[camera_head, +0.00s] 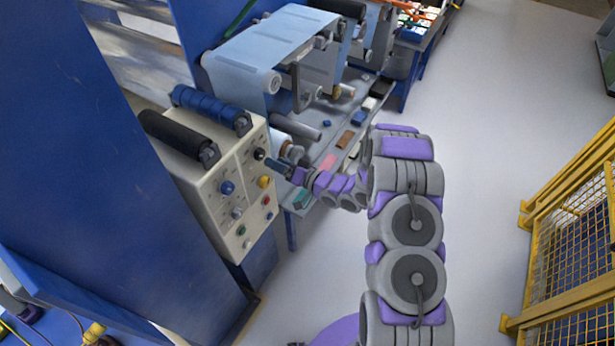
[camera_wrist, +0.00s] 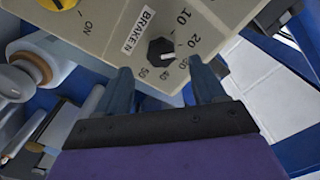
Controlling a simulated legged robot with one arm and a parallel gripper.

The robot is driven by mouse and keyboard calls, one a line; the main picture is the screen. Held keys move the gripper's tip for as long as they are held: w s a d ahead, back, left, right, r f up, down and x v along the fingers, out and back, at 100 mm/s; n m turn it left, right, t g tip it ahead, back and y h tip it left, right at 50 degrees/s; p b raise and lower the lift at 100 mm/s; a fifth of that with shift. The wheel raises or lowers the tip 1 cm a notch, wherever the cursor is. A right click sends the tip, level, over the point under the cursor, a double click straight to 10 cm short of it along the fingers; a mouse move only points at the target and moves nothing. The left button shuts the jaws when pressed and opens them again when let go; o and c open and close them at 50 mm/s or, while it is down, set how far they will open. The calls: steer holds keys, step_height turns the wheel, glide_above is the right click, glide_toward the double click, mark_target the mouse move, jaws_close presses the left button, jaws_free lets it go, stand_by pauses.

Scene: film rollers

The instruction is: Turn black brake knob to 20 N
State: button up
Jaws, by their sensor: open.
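The black brake knob (camera_wrist: 160,51) is on a beige panel marked "BRAKE N", with a scale from 10 to 50. Its white mark points right and slightly down, to the 20–30 side; I cannot tell the exact value. In the head view the knob (camera_head: 259,154) is at the panel's upper right edge. My gripper (camera_wrist: 160,72) is open and empty. In the wrist view its two blue fingers reach up to either side below the knob, apart from each other. In the head view the gripper (camera_head: 278,167) is right beside the knob; contact cannot be told.
The beige control panel (camera_head: 213,205) carries blue, yellow, red and green knobs and buttons. A yellow knob (camera_wrist: 58,4) marked "ON" is nearby. Rollers (camera_head: 295,128) and a grey shelf with small blocks stand behind. Open floor (camera_head: 490,120) and a yellow fence (camera_head: 570,240) lie right.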

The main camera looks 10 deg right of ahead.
steer(key=v, duration=1.1)
steer(key=shift+s+d, duration=0.2)
steer(key=shift+f, duration=0.1)
